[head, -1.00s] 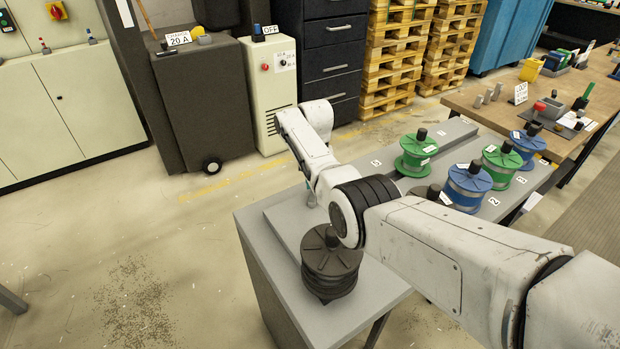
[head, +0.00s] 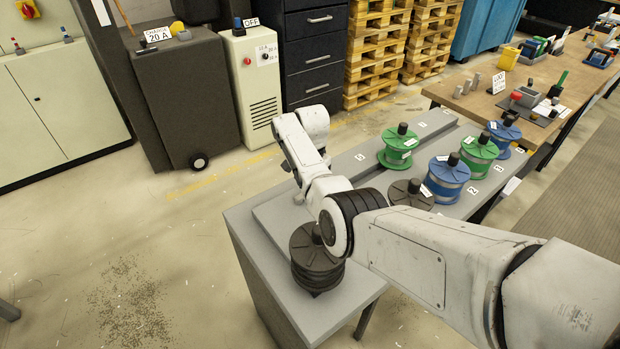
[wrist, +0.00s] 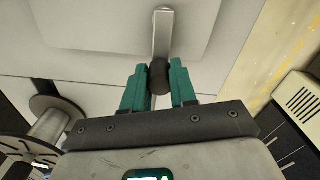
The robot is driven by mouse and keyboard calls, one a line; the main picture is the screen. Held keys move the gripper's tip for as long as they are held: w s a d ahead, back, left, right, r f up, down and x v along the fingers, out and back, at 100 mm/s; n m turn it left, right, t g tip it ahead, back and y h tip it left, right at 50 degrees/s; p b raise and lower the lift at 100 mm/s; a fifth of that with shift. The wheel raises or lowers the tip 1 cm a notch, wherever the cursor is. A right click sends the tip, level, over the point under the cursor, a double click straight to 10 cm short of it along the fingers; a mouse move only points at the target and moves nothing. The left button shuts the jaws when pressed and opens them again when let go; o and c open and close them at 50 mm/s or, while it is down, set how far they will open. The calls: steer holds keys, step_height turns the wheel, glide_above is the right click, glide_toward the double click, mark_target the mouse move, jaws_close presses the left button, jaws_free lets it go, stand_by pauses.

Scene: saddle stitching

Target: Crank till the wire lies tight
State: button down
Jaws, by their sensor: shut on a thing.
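In the wrist view my gripper (wrist: 158,70) has its two teal fingers on either side of a dark crank knob (wrist: 159,80) and is shut on it. The knob sits at the end of a pale metal crank arm (wrist: 163,35), which runs up in the picture along a grey housing (wrist: 90,25). In the head view my arm hides most of the gripper and crank. No wire can be made out clearly in either view.
A grey bench (head: 290,312) carries a dark spool (head: 316,262) beside my arm. Green (head: 397,150) and blue (head: 445,182) spools stand by numbered labels farther right. A charger cabinet (head: 178,95) and a cream box marked OFF (head: 252,85) stand behind. Floor at left is open.

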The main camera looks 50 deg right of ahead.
steer(key=shift+s+m, duration=0.1)
steer(key=shift+m, duration=0.3)
steer(key=c, duration=0.9)
jaws_free()
step_height(320, 180, up, 11)
